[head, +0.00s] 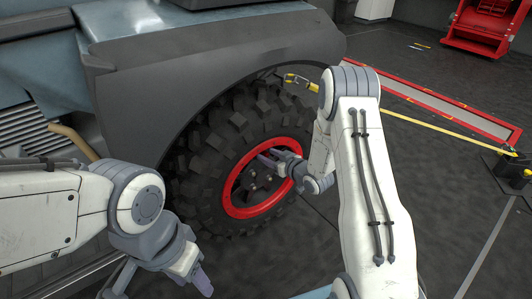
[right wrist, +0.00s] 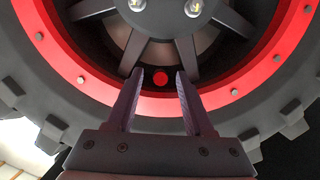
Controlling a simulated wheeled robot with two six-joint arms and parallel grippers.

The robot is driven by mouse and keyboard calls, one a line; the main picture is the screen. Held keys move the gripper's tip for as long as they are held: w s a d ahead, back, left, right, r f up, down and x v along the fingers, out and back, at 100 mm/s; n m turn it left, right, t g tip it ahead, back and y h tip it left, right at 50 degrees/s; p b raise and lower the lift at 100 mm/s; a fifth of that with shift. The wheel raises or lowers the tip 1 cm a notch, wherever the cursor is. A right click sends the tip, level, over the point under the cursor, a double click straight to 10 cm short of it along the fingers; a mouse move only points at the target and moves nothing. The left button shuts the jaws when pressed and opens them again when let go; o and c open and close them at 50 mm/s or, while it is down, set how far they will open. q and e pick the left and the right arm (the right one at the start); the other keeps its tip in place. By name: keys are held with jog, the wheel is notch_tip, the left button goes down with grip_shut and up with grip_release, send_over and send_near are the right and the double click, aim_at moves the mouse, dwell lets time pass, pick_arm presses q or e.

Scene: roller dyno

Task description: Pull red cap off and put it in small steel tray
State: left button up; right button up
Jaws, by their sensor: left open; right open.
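The red cap (right wrist: 160,78) is a small round cap low on the wheel, just inside the red rim ring (right wrist: 90,95), between two dark spokes. In the right wrist view my right gripper (right wrist: 160,74) is open, with one finger on each side of the cap; I cannot tell whether they touch it. In the head view my right gripper (head: 268,158) reaches to the wheel (head: 262,195), and the cap cannot be made out there. My left gripper (head: 203,284) is at the lower middle, open and empty, away from the wheel. The small steel tray cannot be made out.
The vehicle's dark fender (head: 200,60) arches over the knobbly tyre (head: 205,150). A yellow strap (head: 430,122) runs across the floor from near the tyre to a dark floor anchor (head: 510,170). A red-edged floor plate (head: 440,98) and a red stand (head: 485,28) lie at the right.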

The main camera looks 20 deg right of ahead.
grip_shut()
jog(key=shift+s+d, duration=0.3)
jog(key=shift+s, duration=0.45)
jog(key=shift+s+d, duration=0.25)
jog(key=shift+s, duration=0.5)
dwell(0.5)
jog(key=shift+s+d+p, duration=0.15)
jog(key=shift+s+d, duration=0.1)
jog(key=shift+s, duration=0.45)
jog(key=shift+s+d+p, duration=0.15)
jog(key=shift+s+d, duration=0.1)
jog(key=shift+s, duration=0.4)
jog(key=shift+s+d+p, duration=0.15)
jog(key=shift+s+d, duration=0.1)
jog(key=shift+s, duration=0.45)
